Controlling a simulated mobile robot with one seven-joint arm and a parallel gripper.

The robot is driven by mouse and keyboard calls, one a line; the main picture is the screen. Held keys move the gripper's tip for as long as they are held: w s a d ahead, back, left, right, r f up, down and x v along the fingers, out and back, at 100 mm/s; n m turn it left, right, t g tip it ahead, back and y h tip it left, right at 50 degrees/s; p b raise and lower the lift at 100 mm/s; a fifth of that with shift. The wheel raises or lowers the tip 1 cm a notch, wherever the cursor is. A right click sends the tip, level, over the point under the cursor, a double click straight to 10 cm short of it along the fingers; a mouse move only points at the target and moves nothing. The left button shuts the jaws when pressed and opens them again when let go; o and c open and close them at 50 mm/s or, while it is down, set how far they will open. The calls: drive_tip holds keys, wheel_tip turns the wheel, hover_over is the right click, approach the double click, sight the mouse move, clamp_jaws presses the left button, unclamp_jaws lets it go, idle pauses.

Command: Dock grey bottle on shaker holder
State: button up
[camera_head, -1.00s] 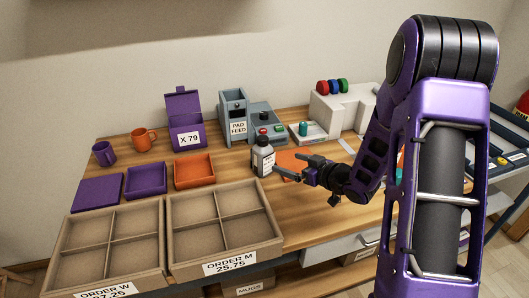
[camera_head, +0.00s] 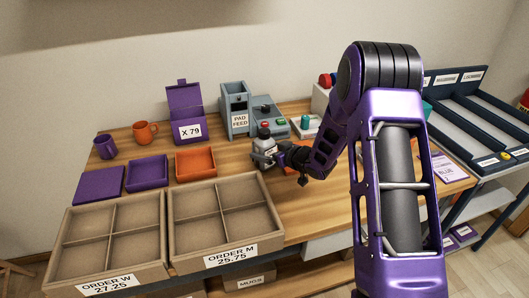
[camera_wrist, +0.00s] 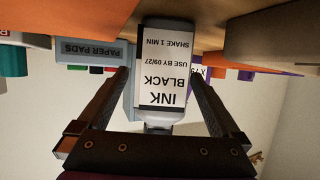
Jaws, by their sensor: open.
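In the wrist view the bottle (camera_wrist: 163,75) appears upside down with a white label reading INK BLACK. My gripper (camera_head: 264,158) is open at the bottle, and in the wrist view its two fingers (camera_wrist: 161,75) lie on either side of it. I cannot tell whether they touch it. No part is labelled as the shaker holder; a grey machine (camera_head: 270,118) with red and green buttons stands just behind the bottle.
The PAD FEED box (camera_head: 236,100) stands behind and left of the bottle. An orange tray (camera_head: 195,161) and the ORDER M crate (camera_head: 225,215) lie to the left. A small base with a teal cylinder (camera_head: 305,121) is to the right. My arm hides much of the table's right side.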

sight(259, 148)
drive_tip(key=x, duration=0.4)
drive_tip(key=shift+a, duration=0.2)
clamp_jaws()
